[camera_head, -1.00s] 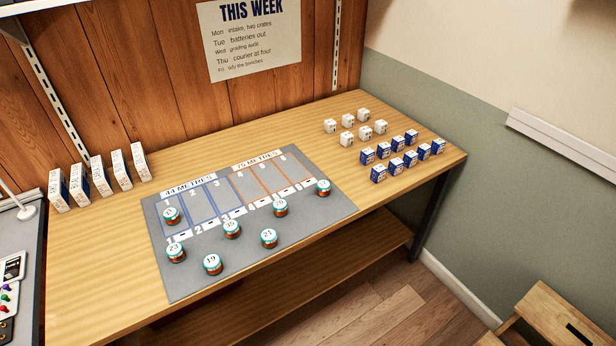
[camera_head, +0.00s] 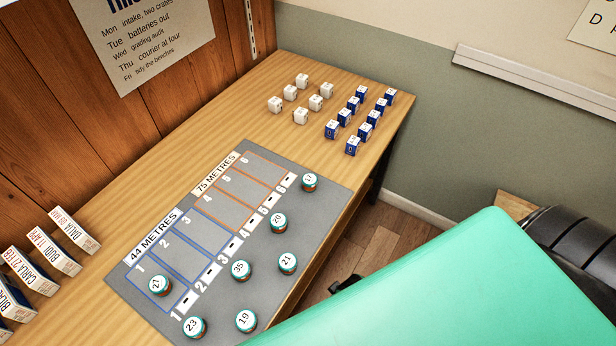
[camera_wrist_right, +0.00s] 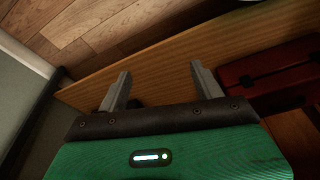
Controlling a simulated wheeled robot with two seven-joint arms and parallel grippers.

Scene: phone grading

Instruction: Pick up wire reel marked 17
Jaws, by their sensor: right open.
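The wire reel marked 17 (camera_head: 310,182), teal-topped with a white numbered label and a copper-coloured side, stands upright at the right edge of the grey mat (camera_head: 262,322), near the label end of column 6. Nothing touches it. My right arm's green body fills the lower right of the head view, short of the reel; its fingertips cannot be made out there. In the right wrist view my right gripper (camera_wrist_right: 162,82) is open and empty, with a wooden edge and the floor beyond its fingers. The reel is not in the wrist view. My left gripper is not in view.
Other reels stand on the mat, the nearest marked 20 (camera_head: 278,223), with 21 (camera_head: 288,263) below. White boxes (camera_head: 301,116) and blue boxes (camera_head: 352,146) stand at the bench's far end. A red case (camera_wrist_right: 270,72) shows in the wrist view.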

